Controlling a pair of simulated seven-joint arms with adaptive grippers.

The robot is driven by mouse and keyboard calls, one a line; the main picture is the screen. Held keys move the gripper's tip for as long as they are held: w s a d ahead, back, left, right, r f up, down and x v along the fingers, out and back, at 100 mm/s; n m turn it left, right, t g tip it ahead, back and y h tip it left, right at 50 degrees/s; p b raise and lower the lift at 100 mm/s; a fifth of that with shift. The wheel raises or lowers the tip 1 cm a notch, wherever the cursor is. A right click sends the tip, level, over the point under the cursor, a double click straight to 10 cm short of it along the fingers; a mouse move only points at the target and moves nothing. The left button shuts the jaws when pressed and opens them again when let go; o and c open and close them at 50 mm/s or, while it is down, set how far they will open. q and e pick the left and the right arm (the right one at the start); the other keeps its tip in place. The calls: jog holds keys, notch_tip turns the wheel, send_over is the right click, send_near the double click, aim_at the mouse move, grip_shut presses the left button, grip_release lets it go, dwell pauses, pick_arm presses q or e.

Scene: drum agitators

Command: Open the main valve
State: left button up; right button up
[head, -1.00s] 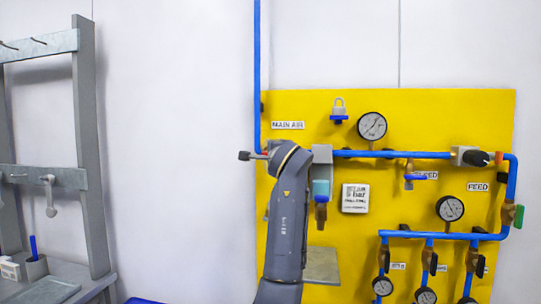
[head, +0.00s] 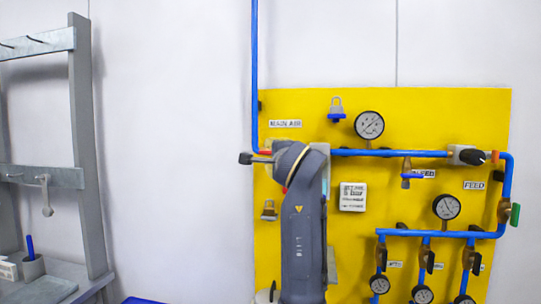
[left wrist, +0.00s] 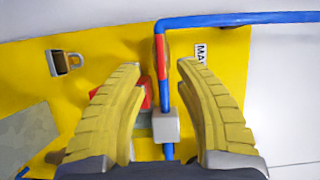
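The main valve is under the MAIN AIR label (head: 285,124) on the yellow panel, but my left arm hides it in the head view. In the left wrist view its grey body (left wrist: 166,126) sits on the blue pipe, and a red handle (left wrist: 147,96) shows partly behind the left-hand finger. My left gripper (left wrist: 158,68) is open, its two yellow fingers spread either side of the pipe and the handle's visible end. I cannot tell whether a finger touches the handle. My right gripper is not in view.
A gauge (head: 369,125), black knob (head: 473,157), bleed valve (head: 411,175) and green-handled feed valve (head: 515,214) are to the right. A grey rack (head: 85,150) stands far left. The wall between is clear.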

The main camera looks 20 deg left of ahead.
pick_arm(q)
jog(key=shift+v, duration=1.85)
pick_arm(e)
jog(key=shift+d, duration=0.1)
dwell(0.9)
